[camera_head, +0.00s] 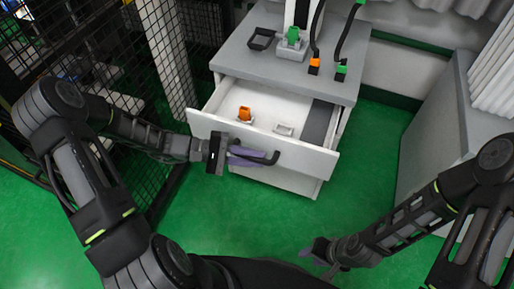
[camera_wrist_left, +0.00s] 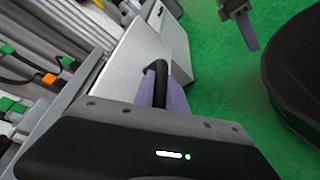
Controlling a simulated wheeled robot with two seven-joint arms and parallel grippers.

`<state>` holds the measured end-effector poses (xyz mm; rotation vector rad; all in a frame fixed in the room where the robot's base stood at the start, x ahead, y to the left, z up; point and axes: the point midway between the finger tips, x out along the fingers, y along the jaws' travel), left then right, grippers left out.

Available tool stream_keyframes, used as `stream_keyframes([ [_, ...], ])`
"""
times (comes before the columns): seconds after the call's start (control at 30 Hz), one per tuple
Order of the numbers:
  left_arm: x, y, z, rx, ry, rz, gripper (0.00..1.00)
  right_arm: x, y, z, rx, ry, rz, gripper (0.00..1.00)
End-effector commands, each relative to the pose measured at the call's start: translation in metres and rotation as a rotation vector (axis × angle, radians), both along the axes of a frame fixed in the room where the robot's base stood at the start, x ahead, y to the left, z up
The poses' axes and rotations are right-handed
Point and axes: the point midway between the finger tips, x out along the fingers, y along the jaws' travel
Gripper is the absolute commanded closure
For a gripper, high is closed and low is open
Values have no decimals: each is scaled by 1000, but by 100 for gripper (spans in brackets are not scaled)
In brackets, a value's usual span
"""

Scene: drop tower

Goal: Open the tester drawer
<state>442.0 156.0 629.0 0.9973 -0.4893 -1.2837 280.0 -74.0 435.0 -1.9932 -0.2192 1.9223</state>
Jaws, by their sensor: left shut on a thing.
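The tester drawer (camera_head: 211,120) is a white drawer under a grey worktop, and it stands pulled out, with its inside showing in the head view. A dark bar handle (camera_head: 266,159) is on its front. My left gripper (camera_head: 246,156) is at the handle, its purple fingers shut on it. In the left wrist view the handle (camera_wrist_left: 160,70) shows between the purple fingers. My right gripper (camera_head: 318,250) is low in front, over the green floor and away from the drawer; how far its fingers are apart is unclear.
An orange piece (camera_head: 244,114) and a small light holder (camera_head: 284,129) lie in the drawer. The tester cabinet's top (camera_head: 262,62) carries green and orange connectors with black cables. A black mesh fence (camera_head: 85,75) is at left, a grey cabinet (camera_head: 440,130) at right. Green floor between is clear.

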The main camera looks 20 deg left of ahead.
Motion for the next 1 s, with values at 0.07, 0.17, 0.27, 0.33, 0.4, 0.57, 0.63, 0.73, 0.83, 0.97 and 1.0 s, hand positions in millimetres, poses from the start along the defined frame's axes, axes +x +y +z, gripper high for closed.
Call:
stream_keyframes([
  [0.07,-1,1,0,1,0,1,100,0,0,0,0,0,0,64],
  [0.17,-1,0,0,1,0,1,100,0,0,0,0,0,0,64],
  [0.27,0,1,0,1,0,0,100,0,0,0,0,0,0,64],
  [0.33,0,1,0,1,0,0,80,0,0,0,0,0,0,64],
  [0.4,0,0,0,1,0,0,74,0,0,0,0,0,0,64],
  [0.57,0,0,0,0,0,0,62,0,0,0,0,0,0,64],
  [0.63,0,0,0,0,0,0,62,0,0,0,0,0,0,64],
  [0.73,0,0,0,0,0,0,62,0,0,0,0,0,0,64],
  [0.83,0,1,0,1,-1,1,62,0,0,0,0,0,0,64],
  [0.97,-2,10,2,2,-2,1,62,0,0,1,0,0,0,64],
  [1.0,-3,14,3,2,-3,1,62,0,0,1,0,0,0,64],
])
